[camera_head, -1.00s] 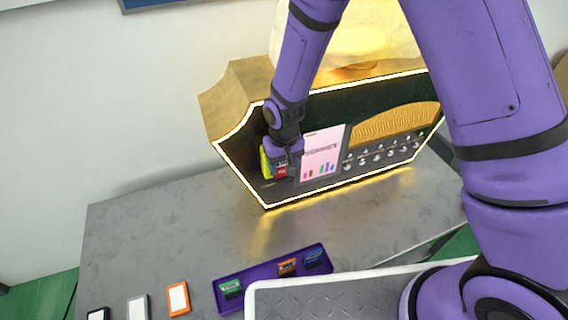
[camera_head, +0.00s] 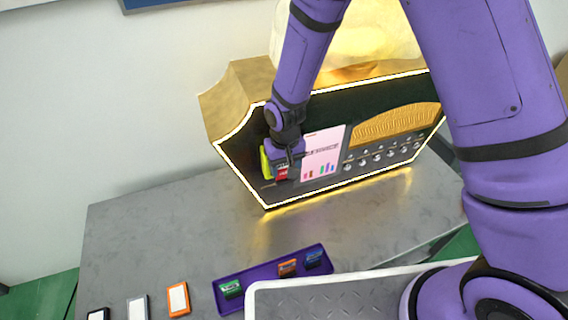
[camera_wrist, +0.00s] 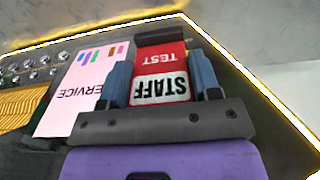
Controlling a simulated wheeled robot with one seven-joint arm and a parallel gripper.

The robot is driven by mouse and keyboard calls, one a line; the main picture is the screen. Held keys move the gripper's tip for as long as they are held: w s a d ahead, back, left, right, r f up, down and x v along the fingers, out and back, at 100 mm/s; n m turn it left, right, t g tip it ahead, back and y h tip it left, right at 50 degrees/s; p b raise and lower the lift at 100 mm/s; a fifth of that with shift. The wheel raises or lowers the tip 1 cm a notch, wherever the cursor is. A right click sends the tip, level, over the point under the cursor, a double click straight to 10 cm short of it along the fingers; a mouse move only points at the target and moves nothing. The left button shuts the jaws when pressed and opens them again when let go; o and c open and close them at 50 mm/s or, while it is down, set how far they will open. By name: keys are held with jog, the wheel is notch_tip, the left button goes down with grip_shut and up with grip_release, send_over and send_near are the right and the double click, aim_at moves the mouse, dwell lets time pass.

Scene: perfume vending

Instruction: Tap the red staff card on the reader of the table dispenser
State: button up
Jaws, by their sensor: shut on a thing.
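The red staff card (camera_wrist: 160,72), marked TEST and STAFF, is held between the two blue fingers of my gripper (camera_wrist: 162,80). In the head view the card (camera_head: 281,173) is a small red patch at the dispenser's front. My gripper (camera_head: 279,166) is shut on it. The table dispenser (camera_head: 238,122) is dark-fronted with a lit edge. A dark block (camera_wrist: 158,37) shows just beyond the card in the wrist view, possibly the reader. A yellow-green patch (camera_head: 265,162) shows left of my gripper. I cannot tell whether the card touches the dispenser.
A pink panel (camera_head: 321,156) reading partly "ERVICE" is right of my gripper, with several silver knobs (camera_head: 377,154) beyond. A purple tray (camera_head: 262,275) with small coloured cartridges lies in front. An orange-edged card (camera_head: 178,299) and others lie left. The table between is clear.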

jog(key=s+d, duration=0.3)
jog(key=s, duration=0.7)
dwell(0.4)
dwell(1.0)
